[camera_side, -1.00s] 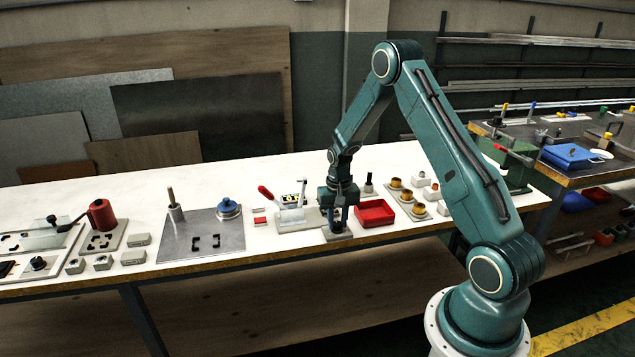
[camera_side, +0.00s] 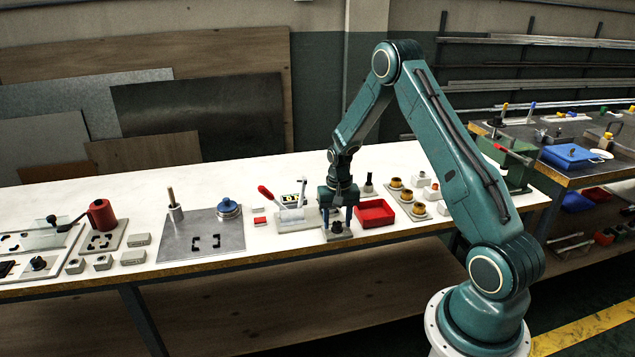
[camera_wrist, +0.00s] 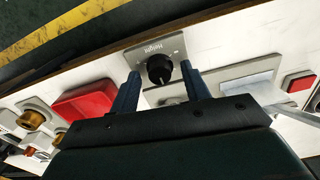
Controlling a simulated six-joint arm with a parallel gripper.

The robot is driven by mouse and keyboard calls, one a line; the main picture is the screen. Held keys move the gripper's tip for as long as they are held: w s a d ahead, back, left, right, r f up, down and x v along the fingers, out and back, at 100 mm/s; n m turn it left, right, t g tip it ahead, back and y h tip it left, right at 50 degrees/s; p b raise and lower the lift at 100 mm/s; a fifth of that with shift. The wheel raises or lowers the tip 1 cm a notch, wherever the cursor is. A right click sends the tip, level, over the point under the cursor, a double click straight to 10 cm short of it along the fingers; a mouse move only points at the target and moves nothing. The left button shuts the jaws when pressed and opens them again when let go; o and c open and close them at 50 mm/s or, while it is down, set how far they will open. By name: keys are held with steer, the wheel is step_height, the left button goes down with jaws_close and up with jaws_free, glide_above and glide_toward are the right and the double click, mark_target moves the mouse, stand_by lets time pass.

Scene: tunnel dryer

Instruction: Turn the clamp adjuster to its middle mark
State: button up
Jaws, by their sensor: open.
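The clamp adjuster is a round black knob (camera_wrist: 159,69) on a grey plate (camera_wrist: 141,54) with printed lettering beside it, in the wrist view. In the side view the knob (camera_side: 336,227) is a small dark shape on its plate near the bench's front edge. My gripper (camera_wrist: 158,76) is open, with one blue finger on each side of the knob and gaps visible between. The side view shows my gripper (camera_side: 337,222) pointing down over the plate. The knob's exact setting and the middle mark cannot be made out.
A red tray (camera_side: 375,213) stands just right of the plate. A fixture with a red-handled lever (camera_side: 266,194) stands to the left. Brass-coloured cups (camera_side: 407,195) sit on a plate further right. The bench front edge is close.

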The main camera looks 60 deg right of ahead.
mark_target(337, 223)
step_height(337, 223, up, 14)
stand_by(0.8)
